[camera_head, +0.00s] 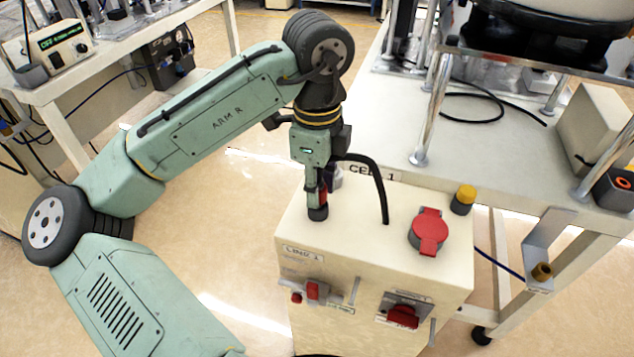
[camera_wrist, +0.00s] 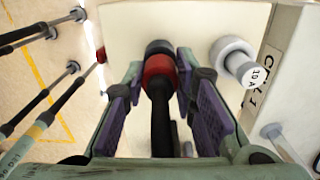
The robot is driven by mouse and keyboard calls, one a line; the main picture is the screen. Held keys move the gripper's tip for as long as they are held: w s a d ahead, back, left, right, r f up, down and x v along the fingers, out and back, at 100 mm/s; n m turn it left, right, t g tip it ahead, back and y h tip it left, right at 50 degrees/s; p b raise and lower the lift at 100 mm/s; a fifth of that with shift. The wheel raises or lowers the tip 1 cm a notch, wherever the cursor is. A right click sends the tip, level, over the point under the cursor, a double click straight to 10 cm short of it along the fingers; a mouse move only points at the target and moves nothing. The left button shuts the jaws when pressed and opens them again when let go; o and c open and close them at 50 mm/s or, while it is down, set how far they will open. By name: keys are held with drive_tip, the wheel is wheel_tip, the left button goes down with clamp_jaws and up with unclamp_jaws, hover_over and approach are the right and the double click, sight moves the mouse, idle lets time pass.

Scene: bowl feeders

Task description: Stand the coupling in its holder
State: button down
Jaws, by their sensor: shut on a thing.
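My gripper (camera_head: 317,190) points straight down over the left part of the cream cabinet's top. In the wrist view its purple-padded fingers (camera_wrist: 160,80) are shut on the coupling (camera_wrist: 158,66), which has a red collar and a dark ring at its far end. In the head view the coupling (camera_head: 317,212) shows mostly as a dark lower end at the cabinet top. I cannot tell whether that end is seated in a holder or just above the surface. A black hose (camera_head: 379,185) arcs from behind my gripper down to the cabinet top.
A grey-white fitting (camera_wrist: 233,60) stands right of my gripper. A white bench (camera_head: 470,150) stands behind, with a bracketed brass-coloured part (camera_head: 541,271).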

drive_tip(key=shift+f, duration=0.55)
drive_tip(key=c, duration=1.2)
unclamp_jaws()
drive_tip(key=shift+o, duration=0.8)
drive_tip(key=shift+r, duration=0.15)
wheel_tip(320, 180, up, 7)
drive_tip(key=p, duration=0.7)
wheel_tip(320, 180, up, 2)
drive_tip(key=p, duration=0.3)
drive_tip(key=shift+r, duration=1)
